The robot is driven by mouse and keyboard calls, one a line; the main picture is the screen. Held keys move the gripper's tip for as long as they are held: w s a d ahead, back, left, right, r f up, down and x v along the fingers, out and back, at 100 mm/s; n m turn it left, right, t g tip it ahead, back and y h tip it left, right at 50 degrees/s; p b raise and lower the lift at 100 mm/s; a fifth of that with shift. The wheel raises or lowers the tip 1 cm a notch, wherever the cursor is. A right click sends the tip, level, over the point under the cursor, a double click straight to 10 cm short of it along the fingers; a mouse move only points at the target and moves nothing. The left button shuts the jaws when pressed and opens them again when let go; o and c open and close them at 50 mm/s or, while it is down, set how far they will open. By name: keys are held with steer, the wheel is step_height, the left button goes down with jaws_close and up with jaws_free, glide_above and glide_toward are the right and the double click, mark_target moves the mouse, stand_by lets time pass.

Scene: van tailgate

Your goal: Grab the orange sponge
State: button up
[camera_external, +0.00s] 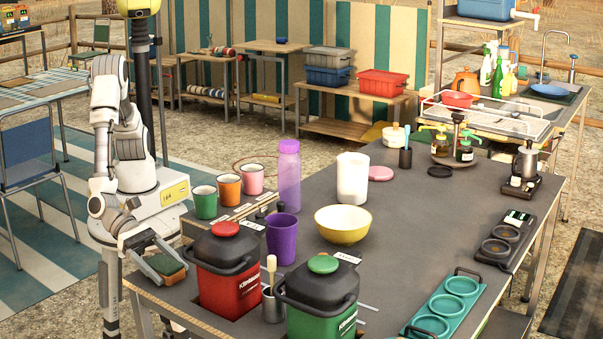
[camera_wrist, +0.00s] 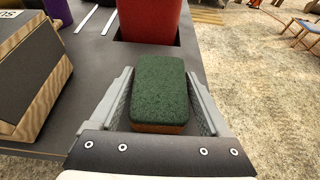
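The sponge (camera_wrist: 159,90) has a dark green scouring top and an orange-brown body below it. It lies flat at the table's near-left corner, and it also shows in the external view (camera_external: 164,264). My gripper (camera_wrist: 162,76) is low over the table with one grey finger on each side of the sponge. A gap shows on the right side; the left finger is close to the sponge, and contact there is unclear. The fingers look open. In the external view my gripper (camera_external: 170,266) reaches down from the left, partly hiding the sponge.
A red bin with a black lid (camera_external: 228,266) stands just right of the sponge. A green bin (camera_external: 320,299) and a brush holder (camera_external: 272,303) are nearby. In the wrist view, a dark box with wooden edges (camera_wrist: 35,75) stands to the left.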

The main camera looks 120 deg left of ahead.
steer(key=c, duration=0.9)
